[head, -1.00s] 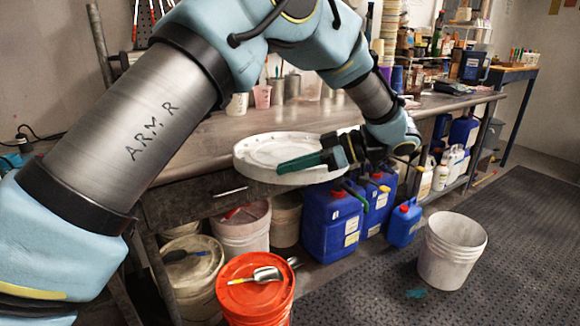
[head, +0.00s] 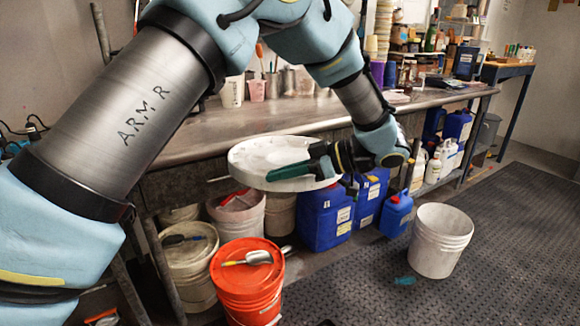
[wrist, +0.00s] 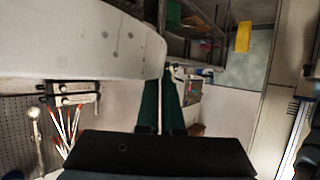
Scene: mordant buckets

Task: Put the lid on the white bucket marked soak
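A round white lid (head: 250,155) is held in the air in front of the workbench edge, roughly level, with slight tilt. My gripper (head: 290,171) has dark green fingers, one lying across the lid's top near its rim. In the wrist view the lid (wrist: 85,38) fills the upper left and overlaps the fingers (wrist: 158,100), which are close together on its rim. An open white bucket (head: 438,245) stands upright on the floor mat at right, apart from the lid and lower. I can read no mark on it.
Under the workbench (head: 215,135) stand a red-lidded bucket (head: 247,290) with a scoop on top, other pale buckets (head: 238,222) and blue jerrycans (head: 325,217). The dark mat (head: 500,235) around the open bucket is mostly clear, with a small teal scrap (head: 405,281) beside it.

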